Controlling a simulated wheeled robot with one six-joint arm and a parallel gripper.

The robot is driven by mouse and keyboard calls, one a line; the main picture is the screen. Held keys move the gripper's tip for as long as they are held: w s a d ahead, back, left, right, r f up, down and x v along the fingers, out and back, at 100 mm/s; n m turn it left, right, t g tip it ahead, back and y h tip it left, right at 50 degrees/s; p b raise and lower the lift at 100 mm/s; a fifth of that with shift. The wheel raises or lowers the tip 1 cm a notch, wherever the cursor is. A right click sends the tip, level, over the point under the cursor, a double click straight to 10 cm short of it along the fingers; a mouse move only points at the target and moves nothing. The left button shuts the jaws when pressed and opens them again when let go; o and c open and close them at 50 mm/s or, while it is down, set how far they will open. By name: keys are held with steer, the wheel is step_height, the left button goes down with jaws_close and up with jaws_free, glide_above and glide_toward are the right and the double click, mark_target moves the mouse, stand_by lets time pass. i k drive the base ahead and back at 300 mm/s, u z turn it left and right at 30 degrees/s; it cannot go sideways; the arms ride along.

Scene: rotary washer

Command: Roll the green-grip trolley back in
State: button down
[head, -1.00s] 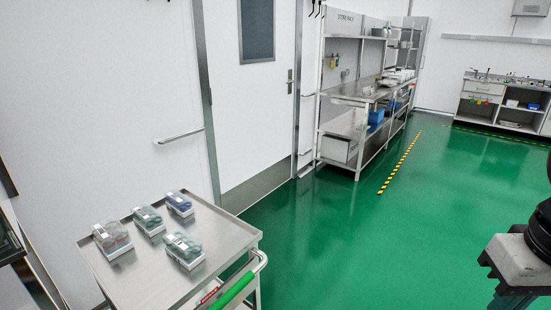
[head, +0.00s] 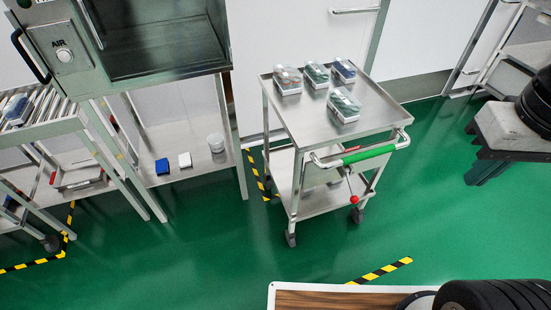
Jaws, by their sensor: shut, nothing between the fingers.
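The trolley (head: 390,117) is a steel two-shelf cart with a green grip (head: 368,154) on a bent bar at its front right. It stands on castors on the green floor, right of the steel washer frame and in front of the white wall. My gripper (head: 488,169) is at the right edge, shut and empty, pointing down and apart from the trolley. Its fingertips are small and dark.
A steel cabinet marked AIR (head: 65,56) is at upper left, with a roller rack (head: 40,125) beside it. Black-yellow floor tape shows behind the trolley (head: 257,172) and in front of it (head: 380,271). Green floor is clear right of the trolley.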

mark_target(316, 134)
steer(key=u, duration=0.15)
steer(key=k, duration=1.3)
steer(key=u, duration=0.5)
steer(key=i, duration=1.65)
steer(key=z, duration=0.55)
